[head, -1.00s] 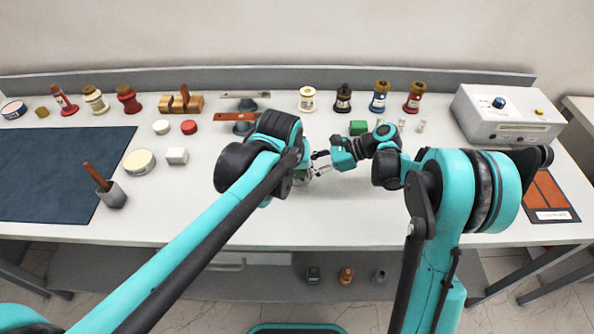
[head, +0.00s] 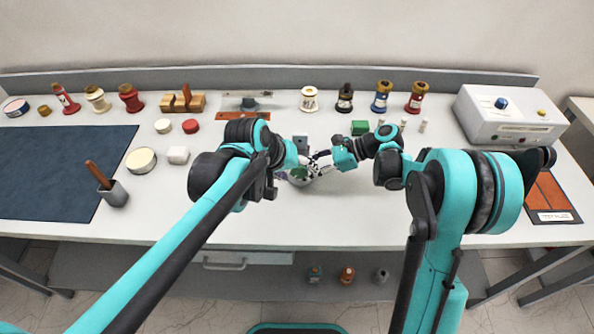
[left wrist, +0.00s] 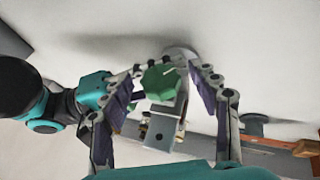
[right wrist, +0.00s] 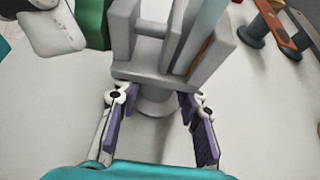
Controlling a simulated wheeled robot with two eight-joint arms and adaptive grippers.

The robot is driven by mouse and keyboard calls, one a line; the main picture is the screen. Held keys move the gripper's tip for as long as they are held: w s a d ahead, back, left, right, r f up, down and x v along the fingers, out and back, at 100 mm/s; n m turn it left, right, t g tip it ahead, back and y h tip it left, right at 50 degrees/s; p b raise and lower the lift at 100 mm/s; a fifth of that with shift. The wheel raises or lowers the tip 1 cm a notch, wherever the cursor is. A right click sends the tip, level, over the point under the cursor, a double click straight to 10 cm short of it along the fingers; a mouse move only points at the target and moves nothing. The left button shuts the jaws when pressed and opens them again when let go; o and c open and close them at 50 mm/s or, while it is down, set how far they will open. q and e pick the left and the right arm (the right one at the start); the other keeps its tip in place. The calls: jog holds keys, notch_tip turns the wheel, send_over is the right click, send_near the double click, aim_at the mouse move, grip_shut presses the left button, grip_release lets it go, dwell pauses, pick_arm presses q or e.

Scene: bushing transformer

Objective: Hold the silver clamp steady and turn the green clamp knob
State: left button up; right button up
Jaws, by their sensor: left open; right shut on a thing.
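The silver clamp (head: 301,143) stands near the middle of the table; its grey jaws and round post fill the upper middle of the right wrist view (right wrist: 157,75). The green clamp knob (left wrist: 161,82) is on its near side and shows small in the head view (head: 299,173). My left gripper (left wrist: 164,76) is open, with its purple-padded fingers apart on either side of the knob; I see no clear contact. My right gripper (right wrist: 158,92) is shut on the silver clamp, one finger on each side of it. The exact contact is partly hidden.
A green block (head: 360,127) and small white pieces stand behind my right gripper. Bottles line the back. A white control box (head: 510,115) is at the right, a dark mat (head: 60,175) at the left. The table front is clear.

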pick_arm(q)
jog(key=v, duration=1.2)
jog(key=shift+w+d, duration=0.1)
jog(key=shift+w+d+r+g+y, duration=0.6)
jog(key=shift+w+d+g+y, duration=1.5)
jog(key=shift+w, duration=0.7)
jog(key=shift+m+h, duration=0.3)
jog(key=shift+m, duration=0.1)
notch_tip(320, 180, down, 11)
jog(key=shift+d+f, duration=0.1)
jog(key=shift+d, duration=0.05)
